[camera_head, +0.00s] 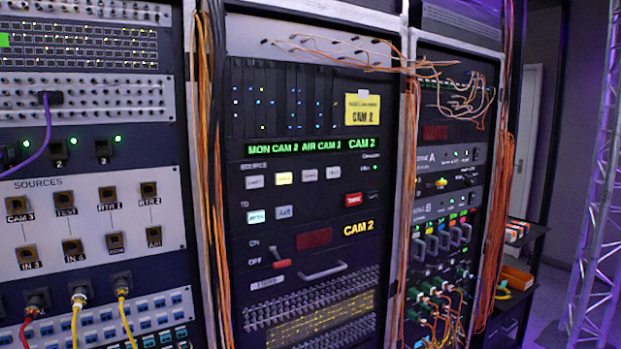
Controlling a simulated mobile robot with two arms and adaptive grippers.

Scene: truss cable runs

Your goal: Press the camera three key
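The switching panel (310,200) is in the middle rack. Its SOURCE row holds a pale key (255,182), a lit yellowish key (284,178), a third grey key (309,175) and a fourth grey key (333,172). The lettering on these keys is too small to read, so I cannot tell for sure which is camera three. The green display strip (313,146) above reads MON CAM 2, AIR CAM 3, CAM 2, with its digits slightly blurred. In the TO row, a key (256,216) is lit pale cyan beside a bluish key (284,212). Neither gripper is in view.
A red key (354,199) and a red-handled lever (281,258) are on the same panel. Orange cables (207,150) hang along the rack's left edge, and others cross its top. A patch panel (90,220) stands left. A metal truss (597,200) stands right.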

